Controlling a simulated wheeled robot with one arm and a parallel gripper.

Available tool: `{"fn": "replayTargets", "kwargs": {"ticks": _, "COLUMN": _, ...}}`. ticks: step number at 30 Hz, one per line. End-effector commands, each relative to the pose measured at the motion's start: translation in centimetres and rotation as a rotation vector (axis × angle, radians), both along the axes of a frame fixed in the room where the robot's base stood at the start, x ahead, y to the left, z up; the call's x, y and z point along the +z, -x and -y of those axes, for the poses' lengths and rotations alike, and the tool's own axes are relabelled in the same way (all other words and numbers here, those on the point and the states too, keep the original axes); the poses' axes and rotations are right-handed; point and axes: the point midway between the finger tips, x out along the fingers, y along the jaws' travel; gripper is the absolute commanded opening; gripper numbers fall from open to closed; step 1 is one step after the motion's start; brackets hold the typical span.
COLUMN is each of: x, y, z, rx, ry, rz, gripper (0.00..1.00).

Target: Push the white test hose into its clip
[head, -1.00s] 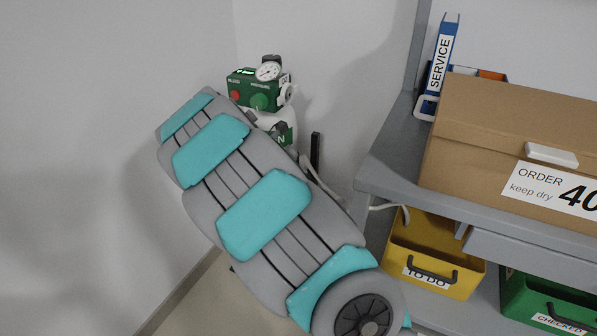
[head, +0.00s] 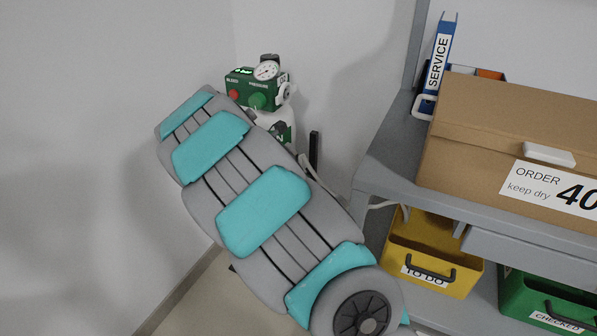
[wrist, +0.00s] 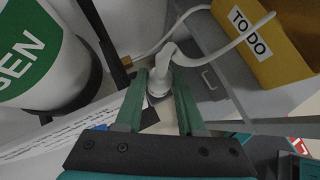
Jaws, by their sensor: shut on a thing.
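In the wrist view, my gripper (wrist: 160,98) has its two green fingers on either side of the thick end of the white test hose (wrist: 161,62) and is shut on it. From there the hose bends right and curves past the yellow bin. A stretch of hose also shows in the head view (head: 325,186), between my arm and the shelf. In the head view my arm hides the gripper. I cannot make out the clip for certain in either view.
A green-labelled white cylinder (wrist: 40,60) stands close at left in the wrist view, beside a dark upright bar (wrist: 104,40). The yellow TO DO bin (head: 432,258) and grey shelf (head: 395,170) are to the right. A green gauge box (head: 257,90) stands behind my arm.

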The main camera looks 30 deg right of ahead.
Motion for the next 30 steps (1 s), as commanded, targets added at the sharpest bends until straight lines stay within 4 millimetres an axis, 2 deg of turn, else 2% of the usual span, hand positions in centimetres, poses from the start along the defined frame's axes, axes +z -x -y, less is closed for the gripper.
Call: {"fn": "replayTargets", "kwargs": {"ticks": 30, "x": -0.7, "y": 0.21, "z": 0.12, "rx": -0.002, "ry": -0.002, "rz": -0.004, "gripper": 0.0}}
